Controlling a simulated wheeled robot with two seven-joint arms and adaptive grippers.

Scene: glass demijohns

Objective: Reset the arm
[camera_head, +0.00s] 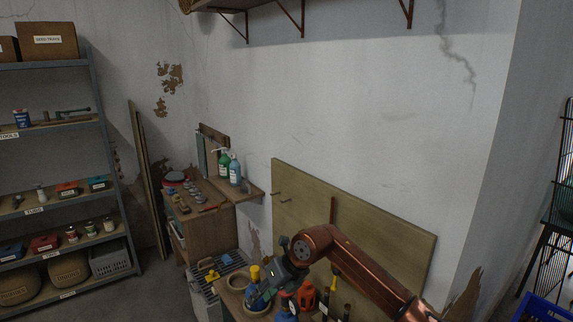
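My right arm, copper-coloured, comes in from the lower right and bends down at its elbow. My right gripper (262,293) is at its end, dark grey with a small green mark, above a cluttered low bench (236,308). It points down and left, close to a yellow-topped bottle (254,272). Its fingers are small and dark, so I cannot tell whether they are open or hold anything. My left arm and gripper are not in view.
An orange container (306,295) and blue bottles stand beside and below the gripper. A wooden board (390,245) leans on the wall behind my arm. A wooden cabinet (212,230) holds spray bottles and small items. Metal shelves (68,205) stand left; the floor before them is clear.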

